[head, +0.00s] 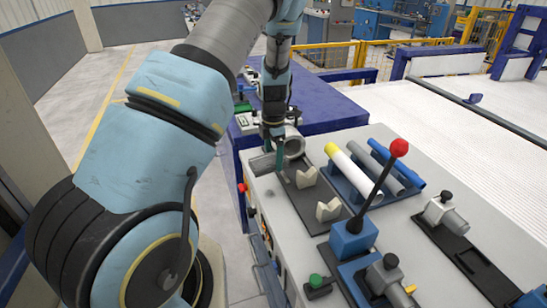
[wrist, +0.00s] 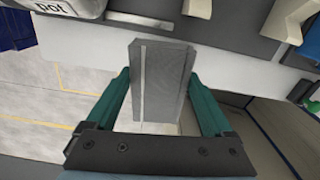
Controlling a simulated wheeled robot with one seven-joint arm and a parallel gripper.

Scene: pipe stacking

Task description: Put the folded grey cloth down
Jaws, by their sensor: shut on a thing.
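The folded grey cloth (wrist: 160,82) is a flat, block-like grey piece with a pale stripe along its left side in the wrist view. My gripper (wrist: 161,88) has its two green fingers on either side of it and is shut on it. In the head view my gripper (head: 279,152) is low at the far left corner of the grey bench top (head: 375,228). A grey piece beside the fingers (head: 261,164) looks like the cloth. I cannot tell whether its underside touches anything.
A metal cylinder (head: 294,143) stands just behind my gripper. A dark plate with two cream V-blocks (head: 328,209) lies to the right. Beyond are a rack with white, grey and blue pipes (head: 383,168) and a red-knobbed lever (head: 399,148). A blue table (head: 325,108) adjoins behind.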

